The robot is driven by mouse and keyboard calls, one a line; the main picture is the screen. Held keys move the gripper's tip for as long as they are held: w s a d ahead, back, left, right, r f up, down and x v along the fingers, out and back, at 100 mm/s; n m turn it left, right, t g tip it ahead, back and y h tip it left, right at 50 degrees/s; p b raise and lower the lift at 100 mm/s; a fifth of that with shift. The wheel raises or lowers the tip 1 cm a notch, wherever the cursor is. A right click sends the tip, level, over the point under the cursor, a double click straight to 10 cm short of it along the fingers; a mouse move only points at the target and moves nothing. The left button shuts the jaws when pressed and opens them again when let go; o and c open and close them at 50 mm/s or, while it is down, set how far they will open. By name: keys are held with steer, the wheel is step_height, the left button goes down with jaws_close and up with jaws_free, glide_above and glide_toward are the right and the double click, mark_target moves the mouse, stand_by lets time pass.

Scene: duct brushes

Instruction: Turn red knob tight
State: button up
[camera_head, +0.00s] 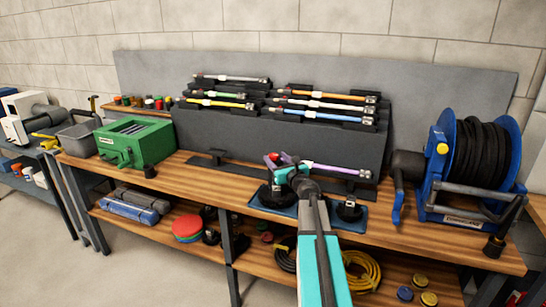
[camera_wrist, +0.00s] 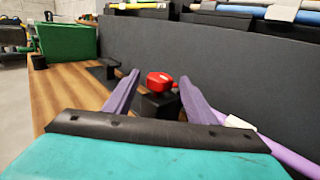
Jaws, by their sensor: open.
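The red knob (camera_wrist: 160,80) sits on a black block (camera_wrist: 160,104) in the wrist view, ahead of my gripper and between the lines of its two purple fingers. My gripper (camera_wrist: 152,92) is open, with one finger on each side of the knob in the picture. I cannot tell whether the fingers reach around it or stop short. In the head view my gripper (camera_head: 281,159) is over the workbench, and a small patch of red shows at its tip. A purple rod (camera_head: 335,169) lies to the right of my gripper, and it also shows in the wrist view (camera_wrist: 275,147).
A dark rack (camera_head: 225,130) with several coloured rods stands behind. A green box (camera_head: 150,142) is at the left and a blue hose reel (camera_head: 440,165) at the right. A blue tray (camera_head: 262,207) lies under my arm. Bare wood (camera_head: 195,175) shows left of my gripper.

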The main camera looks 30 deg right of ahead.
steer(key=shift+w+d, duration=0.15)
steer(key=shift+w, duration=0.6)
steer(key=shift+w+d, duration=0.1)
steer(key=shift+w, duration=0.6)
steer(key=shift+a, duration=0.1)
steer(key=c, duration=1)
